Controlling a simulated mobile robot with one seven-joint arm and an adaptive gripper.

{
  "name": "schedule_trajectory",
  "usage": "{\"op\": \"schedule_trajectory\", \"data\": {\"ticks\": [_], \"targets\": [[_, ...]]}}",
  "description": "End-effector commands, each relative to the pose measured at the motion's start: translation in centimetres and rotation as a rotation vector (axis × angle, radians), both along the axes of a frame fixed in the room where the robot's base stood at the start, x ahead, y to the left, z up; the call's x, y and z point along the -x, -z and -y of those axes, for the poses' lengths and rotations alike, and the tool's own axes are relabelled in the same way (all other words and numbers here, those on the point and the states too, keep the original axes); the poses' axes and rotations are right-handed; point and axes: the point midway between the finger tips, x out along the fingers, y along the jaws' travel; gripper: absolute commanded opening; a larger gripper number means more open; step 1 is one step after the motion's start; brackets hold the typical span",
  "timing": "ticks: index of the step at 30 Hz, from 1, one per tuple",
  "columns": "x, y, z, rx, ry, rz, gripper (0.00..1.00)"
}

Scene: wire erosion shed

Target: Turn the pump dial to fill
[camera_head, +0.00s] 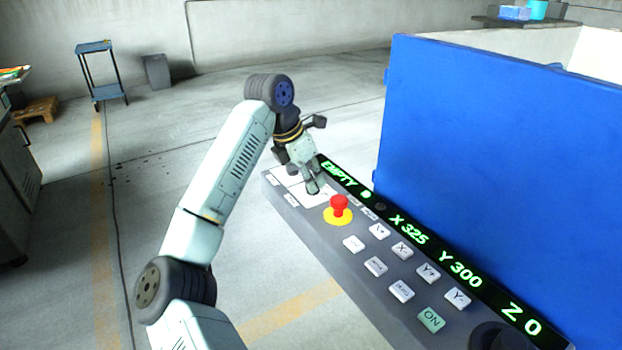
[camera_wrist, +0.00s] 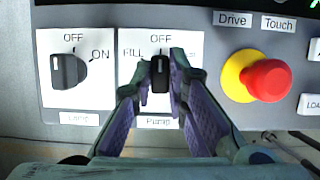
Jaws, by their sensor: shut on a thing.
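The pump dial (camera_wrist: 160,76) is a black knob on a white plate marked FILL at left and OFF at top, with a label reading Pump below it. The right-hand marking is partly hidden by a finger. The dial's pointer is up toward OFF. My gripper (camera_wrist: 160,82) is shut on the dial, one finger on each side, in the wrist view. In the head view my gripper (camera_head: 313,188) reaches down to the far left end of the control panel (camera_head: 318,226), and the dial is hidden behind it. The panel display (camera_head: 345,180) reads EMPTY there.
A lamp dial (camera_wrist: 68,71) stands left of the pump dial, pointing to OFF. A red emergency button (camera_wrist: 266,80) on a yellow ring is close on the right. Several white push buttons follow. A large blue wall (camera_head: 490,150) rises behind the panel. Floor left of the panel is open.

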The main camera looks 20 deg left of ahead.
Motion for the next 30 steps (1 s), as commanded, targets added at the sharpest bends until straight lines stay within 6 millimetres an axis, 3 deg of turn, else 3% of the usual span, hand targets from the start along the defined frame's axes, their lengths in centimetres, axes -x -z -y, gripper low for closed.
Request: {"op": "schedule_trajectory", "data": {"ticks": [8,30], "targets": [[0.12,0.3,0.03,-0.006,-0.153,0.0,0.0],[0.11,0.21,0.43,-0.004,-0.786,0.0,0.0]]}}
